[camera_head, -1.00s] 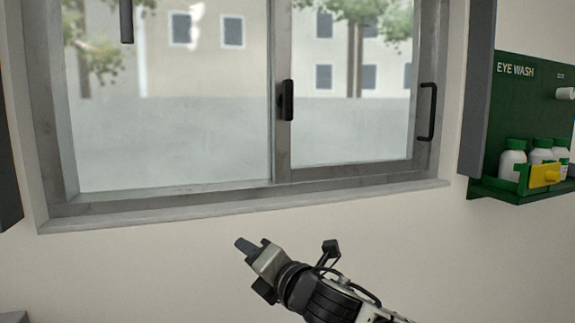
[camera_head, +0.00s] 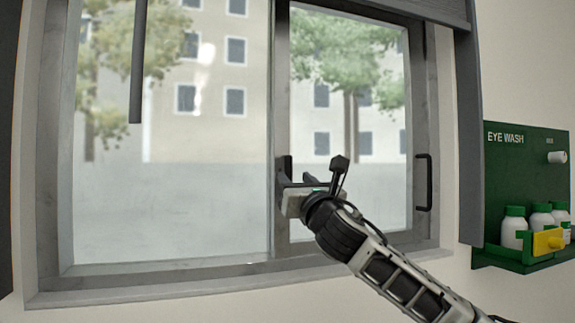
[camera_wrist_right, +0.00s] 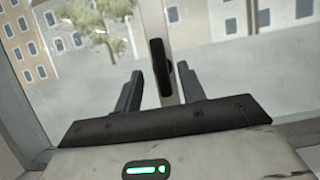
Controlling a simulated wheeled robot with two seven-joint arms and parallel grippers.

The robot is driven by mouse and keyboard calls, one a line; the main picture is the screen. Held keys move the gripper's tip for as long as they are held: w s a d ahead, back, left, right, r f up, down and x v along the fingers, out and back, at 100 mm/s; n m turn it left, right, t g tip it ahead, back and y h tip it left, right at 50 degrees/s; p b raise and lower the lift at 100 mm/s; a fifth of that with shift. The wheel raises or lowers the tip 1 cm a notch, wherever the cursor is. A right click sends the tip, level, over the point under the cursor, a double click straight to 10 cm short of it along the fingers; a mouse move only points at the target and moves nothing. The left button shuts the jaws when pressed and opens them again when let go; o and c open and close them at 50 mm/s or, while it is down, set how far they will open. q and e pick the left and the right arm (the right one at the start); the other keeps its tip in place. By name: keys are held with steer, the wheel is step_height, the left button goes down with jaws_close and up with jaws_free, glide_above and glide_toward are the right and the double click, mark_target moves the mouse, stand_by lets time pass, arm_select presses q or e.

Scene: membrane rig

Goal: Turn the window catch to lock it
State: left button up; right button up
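The window catch (camera_head: 287,164) is a dark upright handle on the grey middle stile of the sliding window. My right gripper (camera_head: 294,181) is at the catch and partly hides its lower part in the head view. In the right wrist view the catch (camera_wrist_right: 160,66) stands upright, and the two fingers of my right gripper (camera_wrist_right: 160,74) are apart, one on each side of it. The fingers look open, with a gap on both sides of the catch. I cannot tell how far the fingertips reach past it. My left gripper is in neither view.
A black pull handle (camera_head: 428,183) is on the right window frame. A dark rod (camera_head: 138,62) hangs in front of the left pane. A green eye wash station (camera_head: 510,170) with bottles is on the wall at the right. The window sill (camera_head: 150,293) runs below.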

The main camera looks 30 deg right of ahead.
mark_target(289, 172)
steer(key=p+x, duration=0.1)
steer(key=x, duration=0.5)
steer(key=shift+w, duration=0.1)
steer(key=shift+f, duration=0.1)
jaws_close()
